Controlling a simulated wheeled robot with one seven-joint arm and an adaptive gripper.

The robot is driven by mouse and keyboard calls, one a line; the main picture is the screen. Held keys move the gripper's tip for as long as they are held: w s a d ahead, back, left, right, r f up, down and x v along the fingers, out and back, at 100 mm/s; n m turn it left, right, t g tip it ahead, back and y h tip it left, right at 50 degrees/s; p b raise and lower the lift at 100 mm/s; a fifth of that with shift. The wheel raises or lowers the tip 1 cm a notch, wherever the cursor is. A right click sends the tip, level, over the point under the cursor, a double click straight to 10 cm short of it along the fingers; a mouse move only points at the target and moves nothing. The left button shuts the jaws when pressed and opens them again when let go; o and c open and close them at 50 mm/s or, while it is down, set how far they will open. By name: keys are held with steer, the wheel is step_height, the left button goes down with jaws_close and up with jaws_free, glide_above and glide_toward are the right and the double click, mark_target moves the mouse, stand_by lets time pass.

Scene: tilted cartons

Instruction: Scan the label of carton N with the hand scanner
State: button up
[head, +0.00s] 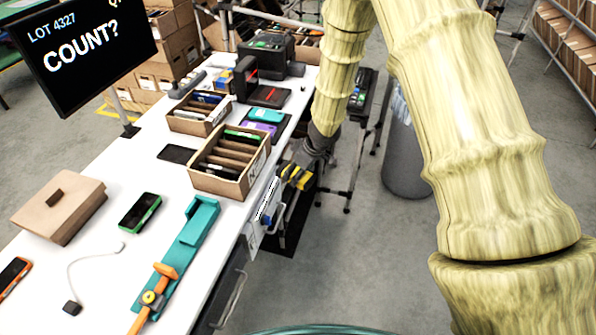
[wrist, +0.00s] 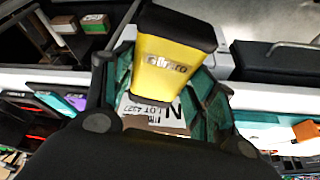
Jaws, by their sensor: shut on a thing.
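My gripper (head: 306,162) is shut on the yellow and black hand scanner (head: 296,177) beside the table's right edge. In the wrist view the scanner (wrist: 170,66) sits between the green finger pads, with dark lettering on its yellow body. Carton N (head: 222,180) is an open brown box with dividers near the table's right edge. Its white label faces right, towards the scanner. The scanner and carton look apart.
A second open carton (head: 190,121) stands behind carton N. A screen (head: 85,45) reads "LOT 4327 COUNT?". A closed brown box (head: 58,210), a green-edged phone (head: 140,212), a teal holder (head: 190,240) and an orange tool (head: 152,295) lie nearer. Floor right of the table is partly clear.

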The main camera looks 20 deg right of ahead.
steer(key=shift+r+p, duration=2.05)
steer(key=shift+p, duration=0.2)
steer(key=shift+f, duration=0.15)
